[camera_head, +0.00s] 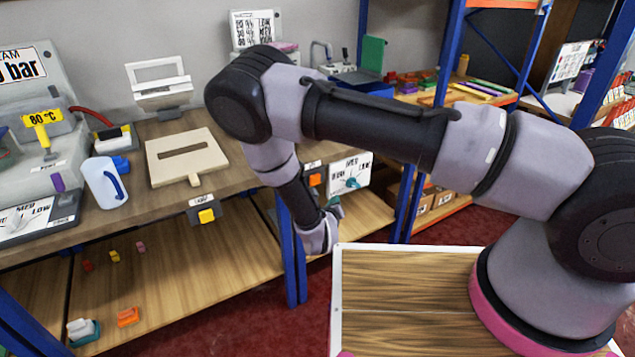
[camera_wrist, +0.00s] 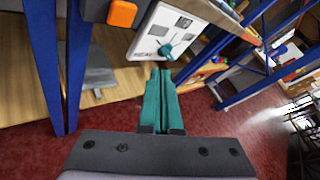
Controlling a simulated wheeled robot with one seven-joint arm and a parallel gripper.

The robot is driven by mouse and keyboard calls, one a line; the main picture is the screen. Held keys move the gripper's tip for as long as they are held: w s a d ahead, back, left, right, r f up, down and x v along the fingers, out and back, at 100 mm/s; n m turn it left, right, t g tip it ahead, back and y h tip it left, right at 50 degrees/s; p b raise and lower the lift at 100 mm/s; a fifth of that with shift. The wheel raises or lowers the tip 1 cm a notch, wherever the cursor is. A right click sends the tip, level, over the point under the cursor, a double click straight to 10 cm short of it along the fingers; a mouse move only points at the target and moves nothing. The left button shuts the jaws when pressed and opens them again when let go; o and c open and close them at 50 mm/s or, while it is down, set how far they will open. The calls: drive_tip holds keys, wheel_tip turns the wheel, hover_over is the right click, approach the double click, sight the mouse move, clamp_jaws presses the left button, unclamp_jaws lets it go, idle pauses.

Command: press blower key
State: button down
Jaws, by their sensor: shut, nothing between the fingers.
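A yellow key (camera_head: 207,215) sits on a dark box with a small label at the bench's front edge. An orange key (camera_head: 315,180) sits on a similar labelled box further right, and it also shows at the top of the wrist view (camera_wrist: 122,13). The labels are too small to read, so I cannot tell which key is the blower's. My gripper (camera_head: 335,207) hangs in front of the bench, right of and below the orange key. In the wrist view its teal fingers (camera_wrist: 160,78) are shut and empty, apart from the orange key, below a white dial panel.
The white dial panel (camera_head: 350,174) with a teal knob hangs beside the orange key. Blue uprights (camera_head: 292,250) stand under the bench. Red floor is open before the bench.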

sight(319, 180)
idle(0.3)
drive_tip(key=w+a, duration=0.5)
drive_tip(key=w, duration=0.2)
drive_tip(key=shift+w, duration=0.15)
drive_tip(key=shift+w, duration=0.1)
idle(2.1)
drive_tip(key=shift+w+a, duration=0.25)
drive_tip(key=shift+w+a, duration=0.25)
drive_tip(key=shift+w, duration=0.2)
idle(0.7)
drive_tip(key=shift+s, duration=0.1)
drive_tip(key=shift+s+d, duration=0.5)
drive_tip(key=shift+s, duration=0.2)
drive_tip(key=shift+s+d, duration=0.7)
drive_tip(key=shift+s, duration=0.35)
drive_tip(key=shift+s+d, duration=0.7)
drive_tip(key=shift+s, duration=0.3)
